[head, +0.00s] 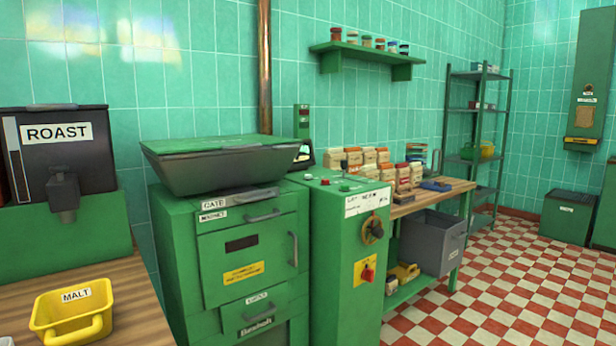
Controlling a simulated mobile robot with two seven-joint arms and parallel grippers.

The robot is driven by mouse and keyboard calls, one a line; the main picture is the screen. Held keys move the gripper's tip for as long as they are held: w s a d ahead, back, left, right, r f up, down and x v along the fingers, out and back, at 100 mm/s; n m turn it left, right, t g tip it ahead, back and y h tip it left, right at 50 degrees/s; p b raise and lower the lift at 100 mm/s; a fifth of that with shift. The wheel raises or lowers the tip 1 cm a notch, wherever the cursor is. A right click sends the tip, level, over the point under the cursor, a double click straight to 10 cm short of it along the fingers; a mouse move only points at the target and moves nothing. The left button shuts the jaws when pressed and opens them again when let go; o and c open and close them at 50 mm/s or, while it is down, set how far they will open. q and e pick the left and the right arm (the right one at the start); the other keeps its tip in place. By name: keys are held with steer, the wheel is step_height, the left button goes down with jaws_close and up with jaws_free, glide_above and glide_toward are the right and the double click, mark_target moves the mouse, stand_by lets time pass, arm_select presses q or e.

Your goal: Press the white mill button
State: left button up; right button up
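The green mill (240,240) stands at the centre, with a wide dark hopper (225,172) under a green lid. To its right is a green control cabinet (335,280). Its top carries a small red button (325,182), a small whitish button (308,177) and a greenish one (345,188). They are tiny here, so I cannot be sure which is the mill button. A black knob (374,230) and a red switch on a yellow plate (367,273) are on its front. Neither of my grippers is in view.
A yellow MALT bin (75,312) sits on a wooden counter (140,300) below the ROAST dispenser (62,150) at left. A wooden bench (440,194) with several packets and a grey bin (432,243) stands right of the cabinet. The checkered floor (510,290) is clear.

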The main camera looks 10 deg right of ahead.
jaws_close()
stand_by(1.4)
